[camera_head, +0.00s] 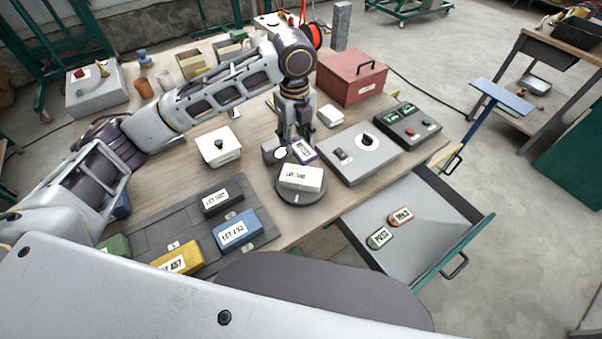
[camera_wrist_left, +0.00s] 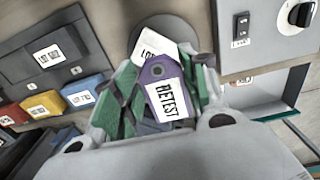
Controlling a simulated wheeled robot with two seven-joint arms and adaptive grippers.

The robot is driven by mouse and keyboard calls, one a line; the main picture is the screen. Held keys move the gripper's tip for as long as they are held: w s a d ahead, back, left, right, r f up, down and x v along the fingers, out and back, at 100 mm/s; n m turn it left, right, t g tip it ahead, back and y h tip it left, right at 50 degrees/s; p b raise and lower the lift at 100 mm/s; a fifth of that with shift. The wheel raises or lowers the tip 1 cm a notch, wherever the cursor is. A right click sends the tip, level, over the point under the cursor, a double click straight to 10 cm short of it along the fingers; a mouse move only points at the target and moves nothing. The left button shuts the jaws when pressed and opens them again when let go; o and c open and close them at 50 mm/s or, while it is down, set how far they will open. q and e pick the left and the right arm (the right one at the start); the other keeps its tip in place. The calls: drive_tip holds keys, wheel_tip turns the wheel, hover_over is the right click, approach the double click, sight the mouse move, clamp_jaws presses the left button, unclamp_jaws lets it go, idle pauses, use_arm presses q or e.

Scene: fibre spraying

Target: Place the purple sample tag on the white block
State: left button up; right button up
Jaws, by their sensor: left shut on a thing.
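The purple sample tag (camera_head: 304,151) has a white label, which reads RETEST in the left wrist view (camera_wrist_left: 164,97). My left gripper (camera_head: 291,151) is shut on it; green finger pads flank the tag in the left wrist view (camera_wrist_left: 160,112). The white block (camera_head: 302,177) sits on a dark round plate (camera_head: 301,196) near the table's front edge. In the head view the tag is just beyond the block, apart from it. In the left wrist view the tag partly covers the block (camera_wrist_left: 151,43). My right gripper is not in view.
An open drawer (camera_head: 420,250) at front right holds a green tag (camera_head: 379,238) and a red tag (camera_head: 401,217). A grey box with a knob (camera_head: 355,158) stands right of the plate. A dark tray (camera_head: 150,238) with several coloured blocks lies left. A white box (camera_head: 218,148) stands behind.

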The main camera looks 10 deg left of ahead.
use_arm(q)
drive_tip(key=shift+f, duration=0.15)
hover_over(296, 169)
drive_tip(key=shift+w+f, duration=0.1)
drive_tip(key=shift+f, duration=2.25)
drive_tip(key=shift+f+p, duration=0.3)
drive_tip(key=shift+f, duration=2.2)
drive_tip(key=shift+f, duration=0.1)
drive_tip(key=o, duration=0.9)
drive_tip(key=shift+c, duration=0.2)
drive_tip(key=shift+d+r+b, duration=0.1)
drive_tip(key=shift+r+b, duration=0.3)
drive_tip(key=shift+r, duration=5.7)
